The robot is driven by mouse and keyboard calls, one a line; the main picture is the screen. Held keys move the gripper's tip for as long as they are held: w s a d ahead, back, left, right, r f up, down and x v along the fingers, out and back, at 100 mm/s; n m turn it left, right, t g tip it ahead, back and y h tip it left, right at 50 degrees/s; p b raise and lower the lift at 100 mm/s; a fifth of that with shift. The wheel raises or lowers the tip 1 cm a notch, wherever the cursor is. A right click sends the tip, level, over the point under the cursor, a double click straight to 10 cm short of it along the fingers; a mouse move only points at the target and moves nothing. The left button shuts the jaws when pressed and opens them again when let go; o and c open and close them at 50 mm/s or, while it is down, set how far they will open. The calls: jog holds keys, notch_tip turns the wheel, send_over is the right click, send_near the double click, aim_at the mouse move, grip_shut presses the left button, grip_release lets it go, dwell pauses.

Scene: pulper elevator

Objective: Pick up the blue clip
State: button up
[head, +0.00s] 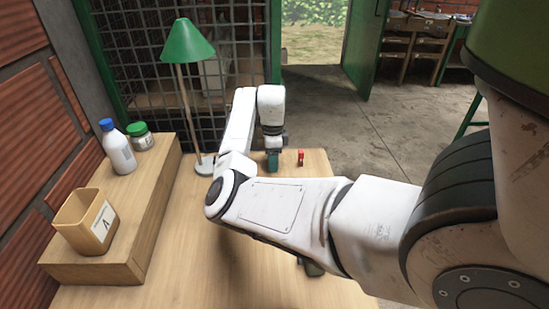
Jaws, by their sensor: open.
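My gripper (272,148) points down over the far end of the wooden table, at the end of my white arm. It is small in this view and its fingers are hard to make out. A small dark teal thing (272,162) shows right under or between the fingers; I cannot tell whether it is the blue clip or whether the fingers touch it. No other thing that looks like a blue clip is in view. My arm hides much of the middle of the table.
A small red thing (301,157) stands to the right of my gripper. A green lamp (188,42) stands at left. A raised wooden shelf (150,215) holds a white bottle (119,152), a green-lidded jar (141,137) and a tan bin (86,222). A dark object (311,268) shows below my arm.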

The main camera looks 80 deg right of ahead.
jog(key=shift+c, duration=0.5)
grip_shut()
jog(key=shift+r, duration=0.15)
